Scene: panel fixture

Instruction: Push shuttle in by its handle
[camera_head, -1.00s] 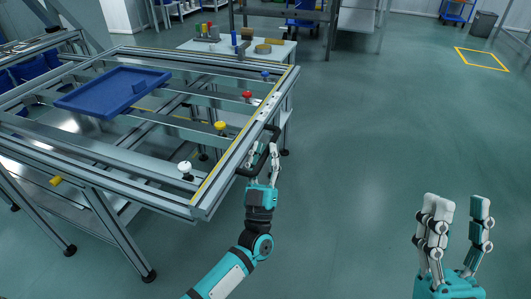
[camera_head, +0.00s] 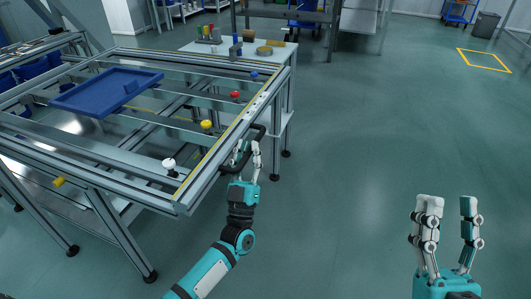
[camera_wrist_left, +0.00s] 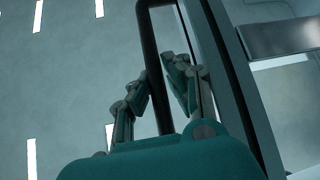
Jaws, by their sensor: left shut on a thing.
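The shuttle is a sliding aluminium frame whose near side rail (camera_head: 211,163) has a yellow stripe and overhangs the right side of the panel fixture (camera_head: 105,218). A black bar handle (camera_head: 257,133) stands out from the rail's outer side. My left gripper (camera_head: 246,152) is shut on the handle near its lower end. In the left wrist view, the black handle (camera_wrist_left: 152,60) runs between the fingers (camera_wrist_left: 160,85), close beside the metal rail (camera_wrist_left: 228,70); the palm hides its lower part. My right gripper (camera_head: 449,208) is open and empty, above the floor at lower right.
A blue tray (camera_head: 70,101) lies on the frame. White (camera_head: 169,163), yellow (camera_head: 206,124), red (camera_head: 235,94) and blue (camera_head: 254,74) knobs stand inside the rail. A table (camera_head: 218,47) with small parts is behind.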

